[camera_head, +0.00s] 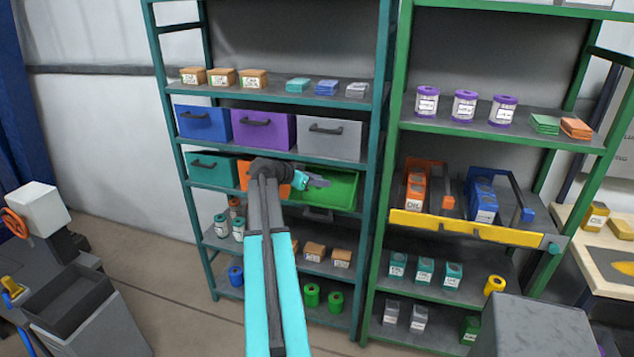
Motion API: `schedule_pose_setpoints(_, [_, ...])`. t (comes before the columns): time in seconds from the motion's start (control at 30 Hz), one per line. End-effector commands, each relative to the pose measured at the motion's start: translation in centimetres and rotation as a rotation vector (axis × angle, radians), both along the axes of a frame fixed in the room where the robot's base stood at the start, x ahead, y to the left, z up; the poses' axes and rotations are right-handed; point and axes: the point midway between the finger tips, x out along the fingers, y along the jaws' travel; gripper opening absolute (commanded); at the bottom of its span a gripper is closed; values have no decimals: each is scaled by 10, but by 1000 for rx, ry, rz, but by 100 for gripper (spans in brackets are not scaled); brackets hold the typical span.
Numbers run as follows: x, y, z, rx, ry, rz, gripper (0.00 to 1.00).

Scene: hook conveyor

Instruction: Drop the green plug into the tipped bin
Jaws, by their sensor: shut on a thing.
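The tipped bin is a green open bin (345,193) in the teal rack, tilted forward with its inside showing. My gripper (320,181) is at the bin's left part, in front of or over its opening; I cannot tell how deep it reaches. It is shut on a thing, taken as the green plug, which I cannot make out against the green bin. My arm runs up from the bottom of the picture and hides part of the orange bin (243,178) beside the green one.
A teal bin (212,170) is at the left of the row. Blue, purple and grey bins (330,135) sit on the shelf above. Green cylinders (335,302) stand on the bottom shelf. A green rack with a yellow rail (470,229) stands at the right.

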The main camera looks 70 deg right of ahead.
Motion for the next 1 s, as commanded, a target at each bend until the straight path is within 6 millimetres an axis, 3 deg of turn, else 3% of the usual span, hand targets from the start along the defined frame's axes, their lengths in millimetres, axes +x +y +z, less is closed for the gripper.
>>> schedule_pose_setpoints(0.2, [1, -12, -3, 0, 1, 0, 6])
schedule_pose_setpoints(0.6, [0, -14, -5, 0, 0, 0, 6])
schedule_pose_setpoints(0.63, [0, -14, -5, 0, 0, 0, 29])
schedule_pose_setpoints(0.73, [0, -14, -4, 0, 0, 0, 46])
schedule_pose_setpoints(1.0, [0, -14, -4, 0, 0, 0, 49])
